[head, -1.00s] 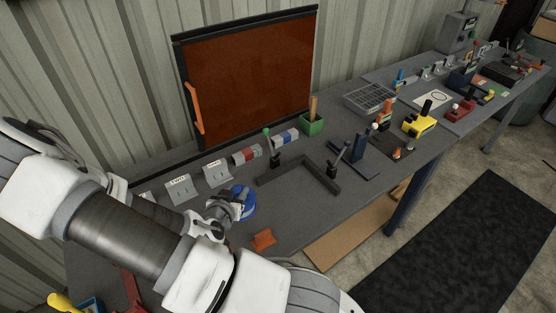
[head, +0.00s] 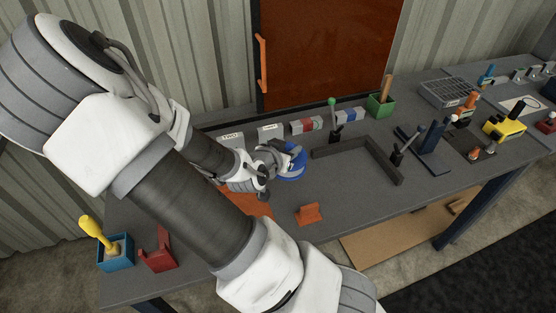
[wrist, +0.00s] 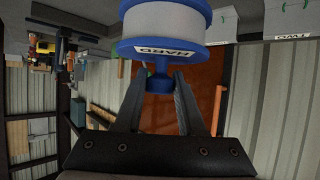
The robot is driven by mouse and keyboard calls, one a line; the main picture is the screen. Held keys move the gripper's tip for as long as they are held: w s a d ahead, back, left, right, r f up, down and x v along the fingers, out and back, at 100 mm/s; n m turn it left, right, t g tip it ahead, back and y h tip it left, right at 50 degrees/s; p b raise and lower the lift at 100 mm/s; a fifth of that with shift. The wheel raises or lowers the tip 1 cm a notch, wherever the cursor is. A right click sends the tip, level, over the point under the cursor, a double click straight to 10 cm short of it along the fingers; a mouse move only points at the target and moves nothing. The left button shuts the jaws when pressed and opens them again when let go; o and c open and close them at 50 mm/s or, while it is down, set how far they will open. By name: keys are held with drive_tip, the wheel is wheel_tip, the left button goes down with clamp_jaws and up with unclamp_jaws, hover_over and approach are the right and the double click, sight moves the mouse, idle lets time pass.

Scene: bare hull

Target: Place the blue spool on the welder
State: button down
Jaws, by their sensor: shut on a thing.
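The blue spool (head: 291,166) shows beside my gripper in the head view, over the bench near the row of grey units. In the wrist view the spool (wrist: 166,50) has blue flanges, a pale winding and a label reading HARD. My gripper (wrist: 160,76) is shut on the blue knob at the spool's end. In the head view my gripper (head: 276,156) is partly hidden by its own wrist. I cannot tell for certain which thing is the welder. Grey units stand behind the spool, one labelled TWO (head: 230,141) and another (head: 270,131) with an unreadable label.
Units with a red band (head: 306,126) and a blue band (head: 349,116) continue the row. An orange block (head: 308,214) lies in front of the spool. A dark angled frame (head: 375,156) with clamps is to the right. An orange screen (head: 325,50) stands behind.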

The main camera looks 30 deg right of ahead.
drive_tip(key=w+f+b, duration=0.1)
drive_tip(key=b, duration=0.2)
drive_tip(key=shift+w+d+f, duration=0.1)
drive_tip(key=shift+w+f, duration=0.1)
drive_tip(key=shift+w+d+f+b, duration=0.2)
drive_tip(key=shift+w+d+f, duration=0.1)
drive_tip(key=shift+w+f, duration=0.9)
drive_tip(key=shift+w+d+f+b, duration=0.2)
drive_tip(key=shift+w+d+f, duration=0.05)
drive_tip(key=shift+w+f, duration=0.95)
drive_tip(key=shift+w+d+f+b, duration=0.2)
drive_tip(key=shift+w+d+f, duration=0.1)
drive_tip(key=shift+w+f, duration=0.85)
drive_tip(key=shift+s+f, duration=0.2)
drive_tip(key=shift+f, duration=0.15)
drive_tip(key=c, duration=0.5)
unclamp_jaws()
